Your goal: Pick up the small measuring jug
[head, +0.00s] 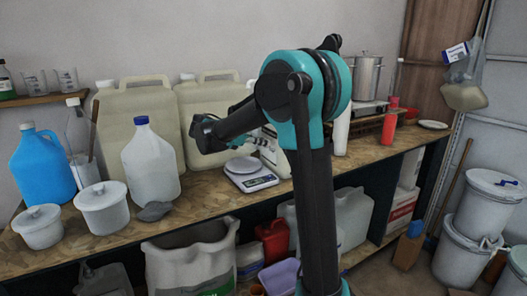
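Two clear measuring vessels with printed scale marks stand upright side by side on the small wall shelf at the upper left. They are the left vessel (35,83) and the right vessel (68,78). They look close in size, and I cannot tell which is the small measuring jug. My gripper (203,131) is above the workbench, in front of the big yellowish canisters and left of the scale. It is well to the right of both vessels and touches neither. Its fingers are small and dark here, so I cannot tell whether they are open or shut.
A blue jug (43,163), a white jug with a blue cap (152,162), two lidded white tubs (103,208) and a scale (250,176) stand on the workbench (190,207). Big canisters (136,125) line the wall. My arm hides part of the bench.

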